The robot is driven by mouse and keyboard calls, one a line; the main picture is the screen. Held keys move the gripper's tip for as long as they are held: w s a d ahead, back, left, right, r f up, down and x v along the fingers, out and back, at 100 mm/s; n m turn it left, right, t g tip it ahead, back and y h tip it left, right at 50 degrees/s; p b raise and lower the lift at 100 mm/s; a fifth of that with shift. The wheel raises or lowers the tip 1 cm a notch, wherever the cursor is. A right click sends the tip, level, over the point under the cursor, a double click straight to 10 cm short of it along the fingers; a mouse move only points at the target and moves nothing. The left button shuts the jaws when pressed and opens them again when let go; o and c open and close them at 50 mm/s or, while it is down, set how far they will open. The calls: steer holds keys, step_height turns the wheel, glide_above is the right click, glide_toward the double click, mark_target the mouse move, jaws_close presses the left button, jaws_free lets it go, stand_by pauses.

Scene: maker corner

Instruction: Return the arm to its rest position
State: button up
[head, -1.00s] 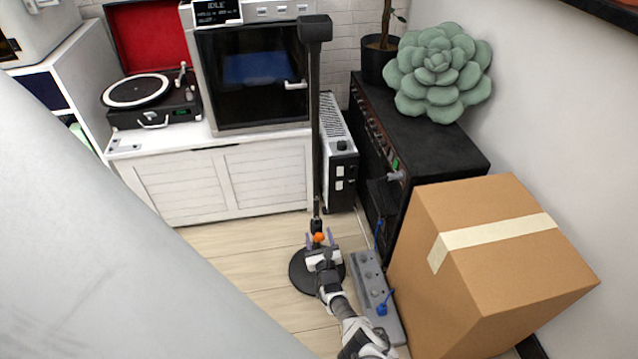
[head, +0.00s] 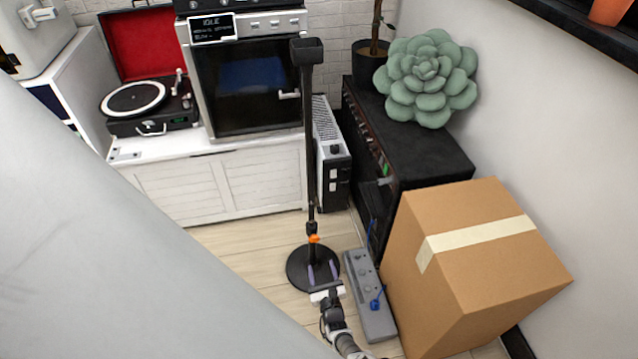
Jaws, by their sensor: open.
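My gripper (head: 322,272) is in the lower middle of the head view. Its two pale purple fingers are spread, with nothing between them. It shows in front of the round black base of a floor stand (head: 307,150), just below the orange part (head: 314,239) on its pole. I cannot tell whether it touches the base. My arm reaches down from the gripper to the bottom edge of the picture.
A grey power strip (head: 370,308) with a blue plug lies right of my gripper. A cardboard box (head: 470,285) stands further right. A black amplifier (head: 425,155) bears a green succulent cushion (head: 430,78). Bare wooden floor (head: 245,250) shows at left.

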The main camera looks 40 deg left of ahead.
steer(key=shift+s+d, duration=0.4)
steer(key=shift+d, duration=0.05)
